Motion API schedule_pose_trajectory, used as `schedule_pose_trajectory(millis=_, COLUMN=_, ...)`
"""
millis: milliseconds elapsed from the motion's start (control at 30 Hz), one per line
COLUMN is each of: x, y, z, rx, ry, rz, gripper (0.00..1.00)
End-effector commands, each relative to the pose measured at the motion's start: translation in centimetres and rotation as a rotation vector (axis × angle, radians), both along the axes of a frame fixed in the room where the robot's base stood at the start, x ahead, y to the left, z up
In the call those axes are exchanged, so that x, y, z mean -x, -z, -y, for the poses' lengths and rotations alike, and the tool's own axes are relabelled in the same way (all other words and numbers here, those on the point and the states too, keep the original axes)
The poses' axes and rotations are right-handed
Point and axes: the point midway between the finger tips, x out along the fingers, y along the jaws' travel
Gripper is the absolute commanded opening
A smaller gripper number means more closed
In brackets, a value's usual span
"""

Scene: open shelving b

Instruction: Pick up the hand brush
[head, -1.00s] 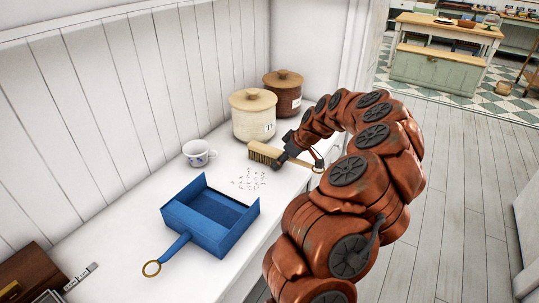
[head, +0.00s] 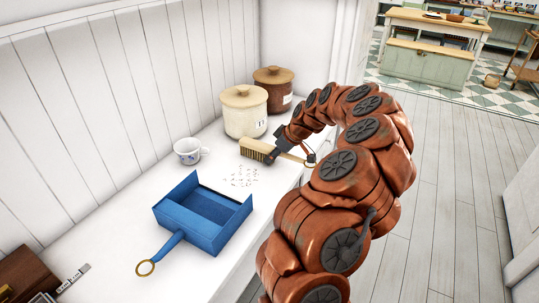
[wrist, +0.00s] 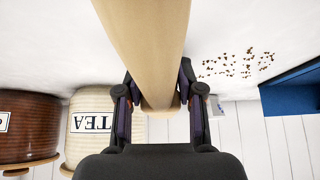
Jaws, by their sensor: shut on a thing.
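The hand brush (head: 256,147) has a pale wooden back, tan bristles and a ring at its handle end. In the head view it is beside the cream canister, above or on the white counter; I cannot tell whether it touches. My gripper (head: 279,155) is shut on it near the middle. In the wrist view the brush's wooden body (wrist: 145,40) runs between the two dark fingers of my gripper (wrist: 157,78). My arm hides part of the counter's right side.
A cream TEA canister (head: 244,113) and a brown canister (head: 274,90) stand behind the brush. A white mug (head: 187,151), scattered crumbs (head: 243,176) and a blue dustpan (head: 203,222) are on the counter (head: 100,245). Open floor (head: 450,190) lies to the right.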

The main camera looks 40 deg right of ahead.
Motion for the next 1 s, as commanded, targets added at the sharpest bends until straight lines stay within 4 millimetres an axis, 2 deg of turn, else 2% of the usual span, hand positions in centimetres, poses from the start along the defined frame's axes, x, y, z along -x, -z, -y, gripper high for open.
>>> schedule_pose_trajectory(millis=367, x=-0.1, y=-3.2, z=0.1, rx=0.004, ry=-0.001, rz=0.002, gripper=0.00)
schedule_pose_trajectory(millis=567, x=1.4, y=-3.4, z=-0.2, rx=-0.001, ry=0.001, rz=0.002, gripper=0.00)
schedule_pose_trajectory(millis=767, x=3.4, y=-3.6, z=-0.6, rx=0.001, ry=0.000, rz=0.004, gripper=0.00)
schedule_pose_trajectory(millis=1000, x=7.6, y=-3.9, z=-1.4, rx=0.002, ry=0.003, rz=0.005, gripper=0.00)
